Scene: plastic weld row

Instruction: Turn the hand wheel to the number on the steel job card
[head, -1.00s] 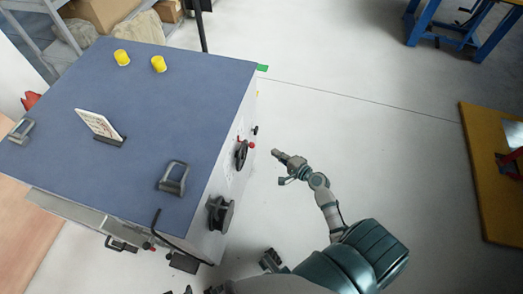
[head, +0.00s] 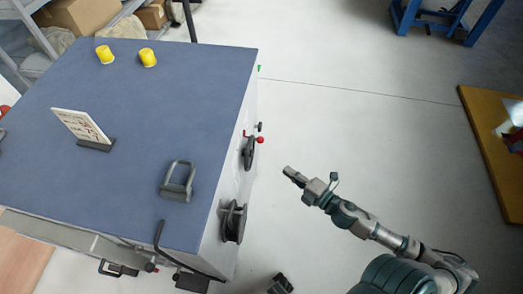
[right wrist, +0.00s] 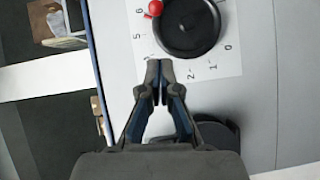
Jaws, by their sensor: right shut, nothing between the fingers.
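The hand wheel (head: 249,153) is a dark disc with a red knob (head: 260,140) on the bench's right side. In the right wrist view the wheel (right wrist: 187,28) sits on a white number plate (right wrist: 228,62); the red knob (right wrist: 155,9) is at its upper left, by the upper left numbers. Some numbers are hidden. A white card (head: 80,126) with reddish print stands in a dark holder on the bench top; its print is too small to read. My right gripper (head: 288,171) is shut and empty, apart from the wheel.
The blue-topped bench (head: 150,90) carries two yellow cylinders (head: 148,57) and a grey handle (head: 177,180). A dark round reel (head: 233,221) juts from its side below the wheel. Open floor lies right of the bench; a yellow platform (head: 490,150) is farther right.

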